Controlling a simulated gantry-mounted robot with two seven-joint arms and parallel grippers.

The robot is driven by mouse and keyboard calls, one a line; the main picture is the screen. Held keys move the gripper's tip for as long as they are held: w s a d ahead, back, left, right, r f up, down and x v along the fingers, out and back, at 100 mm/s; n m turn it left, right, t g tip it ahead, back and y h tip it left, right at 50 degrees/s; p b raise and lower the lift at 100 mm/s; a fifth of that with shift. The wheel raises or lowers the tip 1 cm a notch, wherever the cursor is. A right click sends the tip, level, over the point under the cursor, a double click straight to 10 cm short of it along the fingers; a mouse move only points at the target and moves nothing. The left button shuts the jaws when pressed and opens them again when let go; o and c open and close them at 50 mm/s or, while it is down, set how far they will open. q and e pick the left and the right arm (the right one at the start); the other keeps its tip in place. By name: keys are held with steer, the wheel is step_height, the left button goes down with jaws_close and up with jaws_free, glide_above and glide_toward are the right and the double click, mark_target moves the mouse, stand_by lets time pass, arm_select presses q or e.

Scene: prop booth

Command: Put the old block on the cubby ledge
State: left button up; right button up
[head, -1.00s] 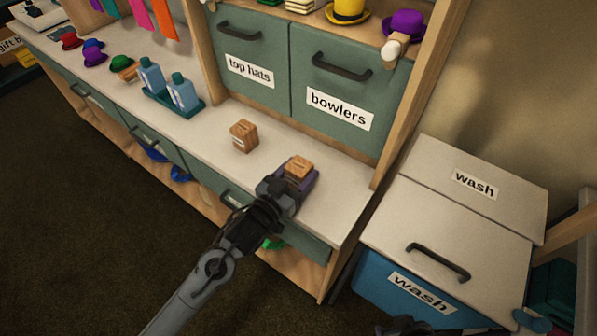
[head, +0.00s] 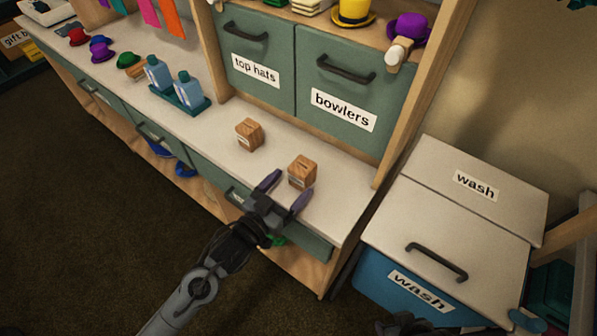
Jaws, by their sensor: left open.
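Two small wooden blocks with pale labels stand apart on the white counter ledge (head: 335,186) below the green cubbies. One block (head: 249,134) is at the left and the other block (head: 302,171) at the right. The label writing is too small to read, so I cannot tell which is the old one. My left gripper (head: 287,189) is open and empty, its purple-grey fingers just in front of the right block and apart from each other. A dark part at the bottom edge may be my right gripper (head: 402,325); its jaws cannot be made out.
Green cubby doors labelled top hats (head: 256,70) and bowlers (head: 343,110) rise behind the ledge. Blue bottles stand in a teal tray (head: 182,101) to the left. A wash bin (head: 412,290) with a pale lid is at the right. The counter right of the blocks is clear.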

arm_select(q)
steer(key=s+a+f+n+g+y, duration=0.1)
steer(key=s+a+f+g+y, duration=0.2)
steer(key=s+a, duration=0.3)
steer(key=s+a+f+n+g+y, duration=0.2)
steer(key=s+a+f, duration=0.4)
steer(key=s, duration=0.6)
steer(key=s+a+f+n+g+y+p, duration=0.1)
steer(key=s+a+f+n+g+y, duration=0.1)
steer(key=s+a+f+g+y, duration=0.3)
steer(key=s+a+g, duration=0.1)
steer(key=s, duration=0.3)
steer(key=shift+s+a, duration=0.25)
steer(key=shift+a, duration=0.05)
steer(key=shift+r, duration=0.15)
